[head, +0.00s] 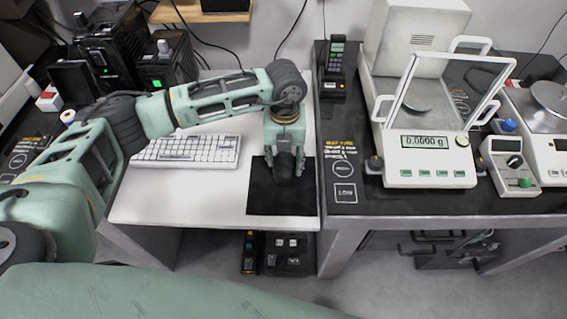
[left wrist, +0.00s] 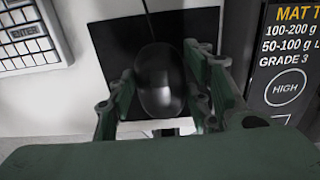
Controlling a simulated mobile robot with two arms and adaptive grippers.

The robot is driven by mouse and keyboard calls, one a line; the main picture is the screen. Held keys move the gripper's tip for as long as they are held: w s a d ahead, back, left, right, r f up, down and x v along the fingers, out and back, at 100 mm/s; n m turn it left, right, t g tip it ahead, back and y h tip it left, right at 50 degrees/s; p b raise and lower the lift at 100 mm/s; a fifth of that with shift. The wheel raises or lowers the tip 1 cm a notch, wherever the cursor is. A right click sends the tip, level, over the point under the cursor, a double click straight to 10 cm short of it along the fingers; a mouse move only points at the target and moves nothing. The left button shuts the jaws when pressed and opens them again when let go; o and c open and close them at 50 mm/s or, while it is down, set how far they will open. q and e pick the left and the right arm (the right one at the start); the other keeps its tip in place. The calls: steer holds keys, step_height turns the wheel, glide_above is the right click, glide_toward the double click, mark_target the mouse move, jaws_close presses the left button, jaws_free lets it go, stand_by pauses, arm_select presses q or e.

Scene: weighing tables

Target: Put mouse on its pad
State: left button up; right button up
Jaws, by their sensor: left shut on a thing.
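The black mouse (head: 284,174) is over the black square pad (head: 264,201) on the white desk. My left gripper (head: 285,164) points down over the pad and is shut on the mouse. In the left wrist view the mouse (left wrist: 160,88) lies between the two green fingers (left wrist: 162,72), with the pad (left wrist: 112,42) behind it and a cable running up from it. I cannot tell whether its underside touches the pad. My right gripper is not in view.
A white keyboard (head: 185,151) lies left of the pad. A dark table at the right bears a balance (head: 430,160) with an open glass shield and a black handheld device (head: 335,68). The white desk's front left (head: 170,200) is clear.

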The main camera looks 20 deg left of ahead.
mark_target(283, 165)
arm_select(q)
steer(key=shift+w+a+f, duration=0.15)
steer(key=shift+a+f, duration=0.15)
steer(key=shift+f, duration=0.1)
step_height(283, 165, down, 4)
steer(key=shift+r+p, duration=0.2)
steer(key=shift+p, duration=0.2)
steer(key=shift+f, duration=0.1)
steer(key=o, duration=1.2)
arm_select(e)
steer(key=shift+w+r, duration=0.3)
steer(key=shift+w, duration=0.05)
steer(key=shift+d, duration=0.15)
arm_select(q)
steer(key=shift+r, duration=0.25)
step_height(283, 165, up, 12)
steer(key=shift+f+b, duration=0.1)
steer(key=shift+b, duration=0.45)
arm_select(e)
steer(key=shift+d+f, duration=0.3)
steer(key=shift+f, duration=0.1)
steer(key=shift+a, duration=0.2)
